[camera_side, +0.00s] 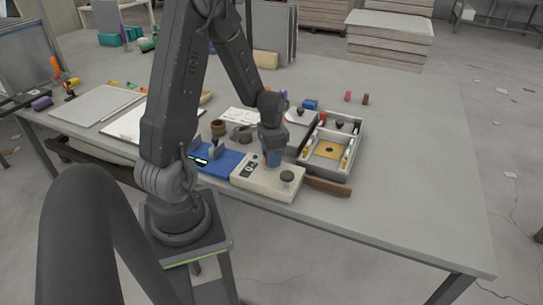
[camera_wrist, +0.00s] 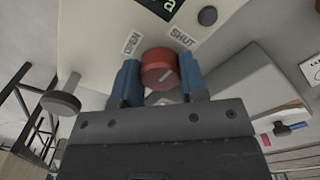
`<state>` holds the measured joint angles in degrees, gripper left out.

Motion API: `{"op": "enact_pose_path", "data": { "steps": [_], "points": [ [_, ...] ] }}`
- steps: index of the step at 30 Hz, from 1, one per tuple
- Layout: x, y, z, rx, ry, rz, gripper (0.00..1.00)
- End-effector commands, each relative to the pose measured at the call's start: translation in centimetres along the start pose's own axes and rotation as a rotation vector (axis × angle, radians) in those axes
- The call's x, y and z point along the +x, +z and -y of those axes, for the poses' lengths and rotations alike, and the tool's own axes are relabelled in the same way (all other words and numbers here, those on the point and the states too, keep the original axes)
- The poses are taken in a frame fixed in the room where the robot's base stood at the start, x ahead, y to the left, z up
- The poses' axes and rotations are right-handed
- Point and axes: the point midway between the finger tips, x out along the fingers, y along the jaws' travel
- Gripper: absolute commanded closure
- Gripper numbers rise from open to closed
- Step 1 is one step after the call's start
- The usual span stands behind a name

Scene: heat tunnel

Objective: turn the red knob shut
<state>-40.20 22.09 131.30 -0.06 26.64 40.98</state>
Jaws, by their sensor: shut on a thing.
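The red knob (camera_wrist: 157,66) is in the wrist view, on a cream control box with the labels OPEN (camera_wrist: 132,43) and SHUT (camera_wrist: 181,38) beside it. A pale mark on the knob's face runs at a slant. My gripper (camera_wrist: 158,80) has its two blue fingertips on either side of the knob, shut on it. In the side view my gripper (camera_side: 272,157) reaches down to the top of the cream box (camera_side: 262,186), and the knob is mostly hidden by the fingers there.
The box also has a dark display (camera_side: 251,168) and a grey round knob (camera_side: 287,178). The table's right part is clear.

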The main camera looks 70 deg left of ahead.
Motion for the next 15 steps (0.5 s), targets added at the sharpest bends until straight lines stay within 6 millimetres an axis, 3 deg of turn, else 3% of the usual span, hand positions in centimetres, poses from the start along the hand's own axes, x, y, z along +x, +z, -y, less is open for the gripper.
{"op": "enact_pose_path", "data": {
  "steps": [8,9,15],
  "points": [
    [-0.05,0.01,0.01,0.006,-0.001,0.000,0.85],
    [-0.05,0.01,0.01,0.006,-0.001,0.000,0.60],
    [-0.03,0.00,0.01,0.004,-0.001,0.000,0.41]
  ]
}}
